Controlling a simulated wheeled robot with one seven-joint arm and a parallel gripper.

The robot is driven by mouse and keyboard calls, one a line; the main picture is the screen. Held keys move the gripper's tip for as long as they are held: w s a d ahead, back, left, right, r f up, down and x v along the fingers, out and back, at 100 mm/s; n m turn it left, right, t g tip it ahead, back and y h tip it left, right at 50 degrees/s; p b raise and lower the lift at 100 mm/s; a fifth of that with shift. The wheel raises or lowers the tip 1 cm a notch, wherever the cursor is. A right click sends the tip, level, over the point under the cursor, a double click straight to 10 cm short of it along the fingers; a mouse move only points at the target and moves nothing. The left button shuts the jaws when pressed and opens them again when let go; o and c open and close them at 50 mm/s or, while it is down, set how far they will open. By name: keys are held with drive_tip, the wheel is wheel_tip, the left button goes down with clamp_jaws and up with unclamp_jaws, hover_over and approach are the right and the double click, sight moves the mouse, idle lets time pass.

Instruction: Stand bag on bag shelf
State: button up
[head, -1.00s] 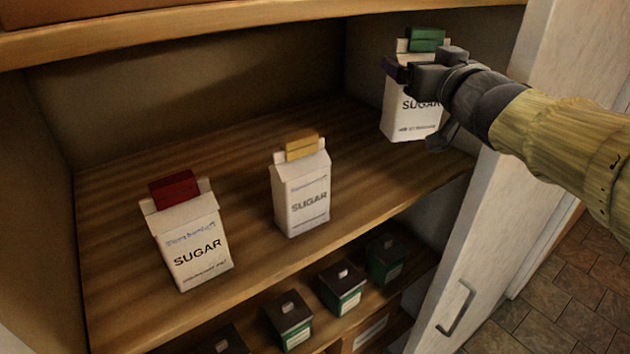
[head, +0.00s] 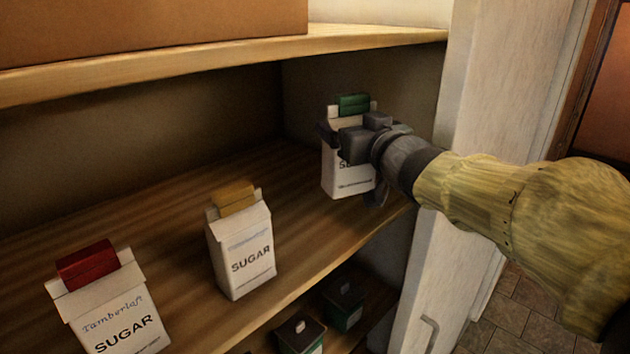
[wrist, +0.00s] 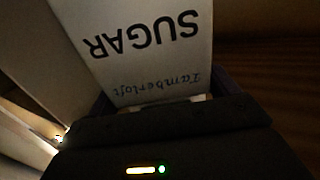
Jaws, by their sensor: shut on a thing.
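A white sugar bag with a green top clip (head: 354,104) is at the right end of the wooden bag shelf (head: 165,215). My gripper (head: 350,140) is shut on the upper part of this bag. The bag is upright, with its base at or just above the shelf; I cannot tell if it touches. In the wrist view the held bag (wrist: 150,50) shows its SUGAR print upside down. A sugar bag with a yellow clip (head: 240,250) stands mid-shelf. A sugar bag with a red clip (head: 108,310) stands at the left front.
Dark boxes with green labels (head: 343,303) sit on the lower shelf. A wooden board (head: 220,55) runs above the bag shelf. A pale cabinet door or side panel (head: 480,200) stands close on the right. The shelf between the yellow-clip and green-clip bags is clear.

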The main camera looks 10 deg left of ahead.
sight(348, 171)
wheel_tip(348, 171, down, 9)
drive_tip(key=shift+w, duration=0.1)
drive_tip(key=x, duration=0.4)
drive_tip(key=shift+w+a+r+p, duration=0.1)
drive_tip(key=shift+w+p, duration=0.05)
drive_tip(key=shift+p, duration=0.2)
drive_tip(key=shift+w+a+f+p, duration=0.3)
drive_tip(key=shift+w+a+p, duration=0.15)
drive_tip(key=shift+w+p, duration=0.25)
drive_tip(key=shift+w+a+f+p, duration=0.3)
drive_tip(key=shift+w+a+p, duration=0.15)
drive_tip(key=shift+w, duration=0.35)
drive_tip(key=shift+f, duration=0.2)
drive_tip(key=o, duration=1.4)
